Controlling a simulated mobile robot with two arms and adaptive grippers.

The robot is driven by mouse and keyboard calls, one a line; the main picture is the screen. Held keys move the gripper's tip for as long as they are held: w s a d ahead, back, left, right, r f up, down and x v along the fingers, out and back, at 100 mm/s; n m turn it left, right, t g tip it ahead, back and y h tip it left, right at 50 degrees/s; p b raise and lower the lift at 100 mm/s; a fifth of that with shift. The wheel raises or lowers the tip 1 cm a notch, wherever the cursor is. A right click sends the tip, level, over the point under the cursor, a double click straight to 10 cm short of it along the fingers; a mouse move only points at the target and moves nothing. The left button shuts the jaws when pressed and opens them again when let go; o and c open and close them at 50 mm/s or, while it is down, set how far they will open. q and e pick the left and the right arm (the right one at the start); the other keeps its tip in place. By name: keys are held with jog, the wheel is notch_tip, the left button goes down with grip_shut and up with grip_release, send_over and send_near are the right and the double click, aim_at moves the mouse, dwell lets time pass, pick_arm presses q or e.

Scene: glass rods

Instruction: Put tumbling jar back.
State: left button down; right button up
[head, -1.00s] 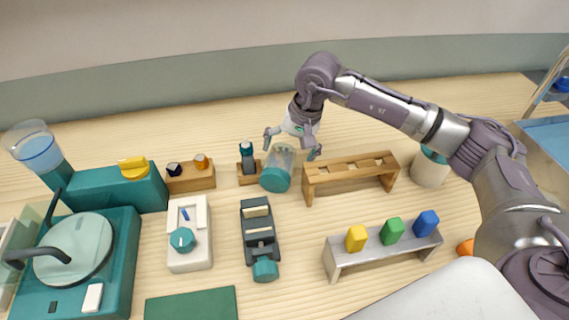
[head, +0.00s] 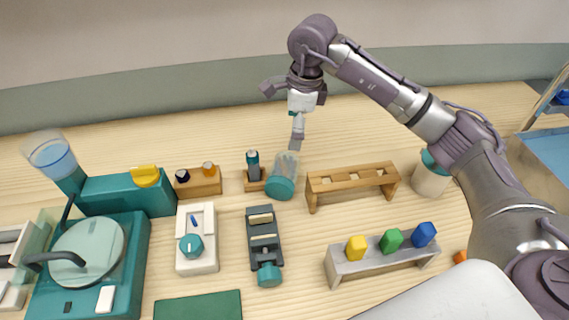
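A clear jar with a teal lid (head: 281,184) lies tilted on the table, lid toward me, between a small wooden block and a wooden rack; I take it as the tumbling jar. My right gripper (head: 297,132) hangs above and slightly right of it, apart from it and holding nothing visible. One finger points down; the other is not clear from this angle, so its opening cannot be judged. A dark roller device with a teal knob (head: 264,240) stands in front of the jar, its rollers bare. My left gripper is not in view.
The wooden rack (head: 352,183) is close right of the jar; a small wooden block with a dark bottle (head: 254,168) is close left. A pale jar with a teal lid (head: 431,175) stands farther right. A grey stand (head: 385,258) holds yellow, green and blue pieces.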

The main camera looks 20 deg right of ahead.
aim_at(285, 158)
jog(key=f+m+p, duration=0.2)
jog(key=m, duration=0.4)
jog(key=a+f+m+g+h+p, duration=0.1)
jog(key=f+m+p, duration=0.1)
jog(key=m, duration=0.5)
jog(key=w+f+m+p, duration=0.1)
jog(key=f+m+p, duration=0.1)
jog(key=m, duration=0.5)
jog(key=shift+a+f+h+p, duration=0.3)
jog(key=shift+f, duration=0.25)
notch_tip(285, 158, down, 5)
jog(key=shift+s+a+r+p, duration=0.1)
jog(key=shift+p, duration=1)
jog(key=shift+f, duration=0.2)
jog(key=c, duration=1.5)
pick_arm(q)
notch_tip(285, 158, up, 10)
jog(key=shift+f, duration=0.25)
pick_arm(e)
jog(key=shift+r, duration=0.15)
jog(key=shift+c, duration=0.8)
